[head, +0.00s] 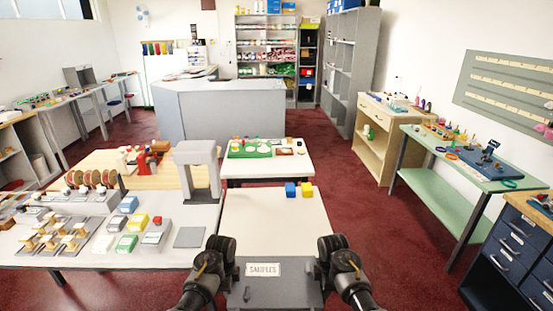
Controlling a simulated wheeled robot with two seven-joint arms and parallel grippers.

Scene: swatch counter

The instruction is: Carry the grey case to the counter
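The grey case (285,294), with a white "SAMPLES" label (264,269) on it, is at the bottom centre in the head view, close in front of me. My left gripper (232,272) is at its left side and my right gripper (318,270) is at its right side. Both seem to touch or nearly touch the case; their fingers are too dark and hidden to tell open from shut. I cannot tell whether the case rests on something or is held up. The grey counter (225,112) stands farther back, left of centre.
A white table (265,225) with blue and yellow blocks (298,189) lies just ahead. Another table (270,175) is behind it. A cluttered bench (80,258) stands left, a green table (460,165) and blue drawers (510,250) right. Red floor (350,190) is clear right of centre.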

